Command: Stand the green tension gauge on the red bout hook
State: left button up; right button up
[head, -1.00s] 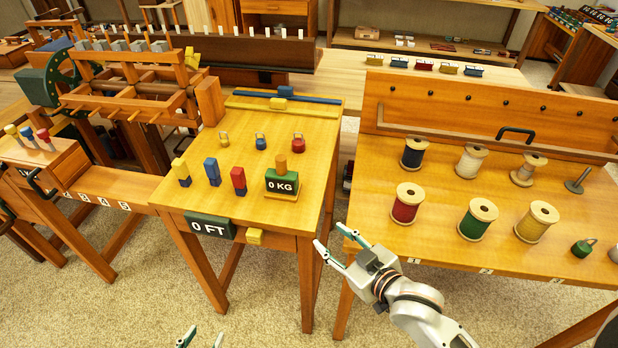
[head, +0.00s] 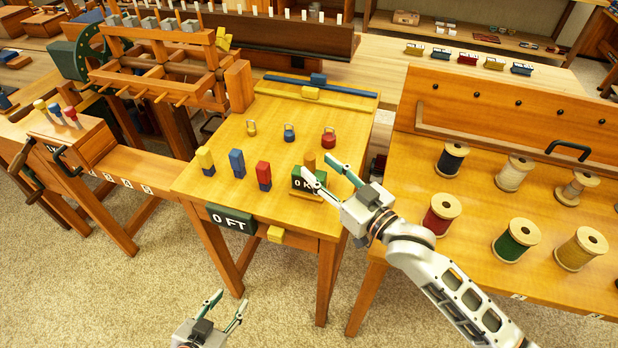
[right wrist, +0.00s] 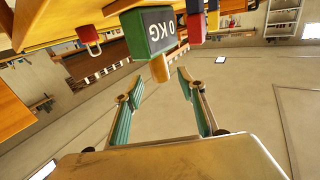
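The green gauge block (head: 298,182) reads 0 KG and stands near the front right of the middle table, its wooden peg (head: 310,160) on top. My right gripper (head: 321,171) is open and partly hides the block from the head camera. In the right wrist view the peg (right wrist: 159,69) of the green block (right wrist: 146,36) points between the open fingers, just beyond the tips. A red weight-like piece with a handle (head: 329,139) stands behind the gauge; I cannot tell whether it is the red bout hook. My left gripper (head: 231,298) is open and empty above the floor.
Yellow (head: 205,161), blue (head: 237,163) and red (head: 264,175) upright blocks stand left of the gauge. Yellow and blue handled pieces stand behind. A spool table (head: 470,270) is at the right, beyond a gap. The table's front left is clear.

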aim_at(314, 164)
jog(key=x, duration=0.4)
jog(key=shift+w+a+f, duration=0.15)
jog(key=shift+f, duration=0.05)
grip_shut()
jog(key=shift+r, duration=0.1)
